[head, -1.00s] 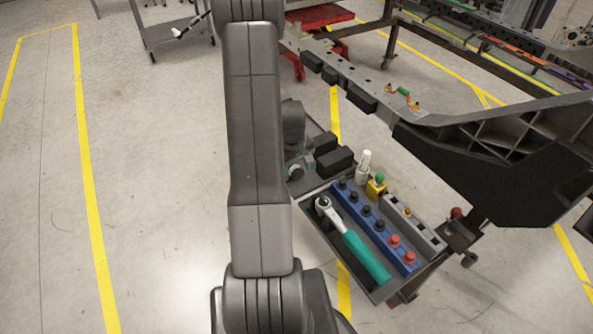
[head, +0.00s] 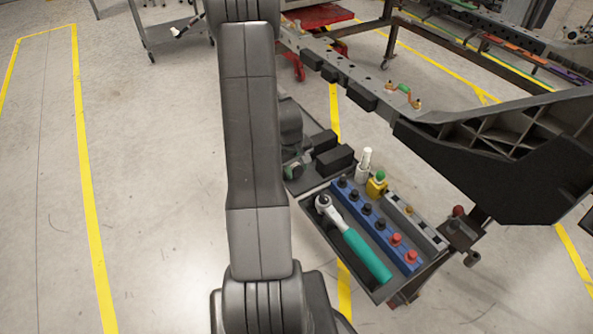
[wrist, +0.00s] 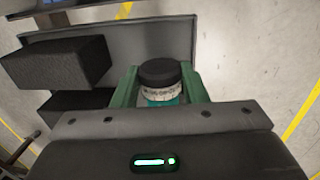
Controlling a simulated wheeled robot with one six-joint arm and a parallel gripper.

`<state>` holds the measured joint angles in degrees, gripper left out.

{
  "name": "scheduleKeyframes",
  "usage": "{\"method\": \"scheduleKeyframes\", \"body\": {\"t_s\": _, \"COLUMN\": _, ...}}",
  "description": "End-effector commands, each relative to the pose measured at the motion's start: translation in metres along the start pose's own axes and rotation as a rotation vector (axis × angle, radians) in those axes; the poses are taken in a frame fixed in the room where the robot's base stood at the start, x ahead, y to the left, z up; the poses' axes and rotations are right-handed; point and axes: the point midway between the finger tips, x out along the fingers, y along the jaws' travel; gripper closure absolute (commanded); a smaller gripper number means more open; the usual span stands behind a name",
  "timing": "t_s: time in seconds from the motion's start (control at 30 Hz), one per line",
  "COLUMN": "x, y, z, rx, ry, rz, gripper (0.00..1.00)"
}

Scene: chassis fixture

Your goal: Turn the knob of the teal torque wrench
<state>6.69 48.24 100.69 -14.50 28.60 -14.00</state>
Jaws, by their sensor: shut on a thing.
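In the wrist view, a round knob with a black cap (wrist: 160,73) stands between the green fingers of my gripper (wrist: 158,84). Below the cap are a white ring with dark marks (wrist: 161,94) and a teal body (wrist: 165,103), mostly hidden by my gripper. The fingers are shut on the knob from both sides. In the head view, my gripper (head: 297,164) shows only partly beside my arm, over the left end of the tool tray. A ratchet with a teal handle (head: 367,256) lies in the tray, apart from my gripper.
Black blocks (head: 334,160) stand close to my gripper. A large dark chassis frame (head: 480,165) rises at right. Open floor lies left.

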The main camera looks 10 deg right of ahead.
Motion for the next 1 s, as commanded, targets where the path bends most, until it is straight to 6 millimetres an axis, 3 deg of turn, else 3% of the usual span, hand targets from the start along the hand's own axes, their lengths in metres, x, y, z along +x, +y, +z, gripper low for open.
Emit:
{"method": "scheduleKeyframes", "body": {"t_s": 0.07, "x": 0.0068, "y": -0.0023, "z": 0.0002, "rx": -0.003, "ry": 0.001, "rz": 0.031, "gripper": 0.83}}
{"method": "scheduleKeyframes", "body": {"t_s": 0.6, "x": 0.0049, "y": -0.005, "z": -0.0007, "rx": -0.002, "ry": 0.004, "rz": 0.177, "gripper": 0.83}}
{"method": "scheduleKeyframes", "body": {"t_s": 1.0, "x": 0.0008, "y": -0.0045, "z": -0.0002, "rx": 0.001, "ry": 0.004, "rz": 0.194, "gripper": 0.83}}
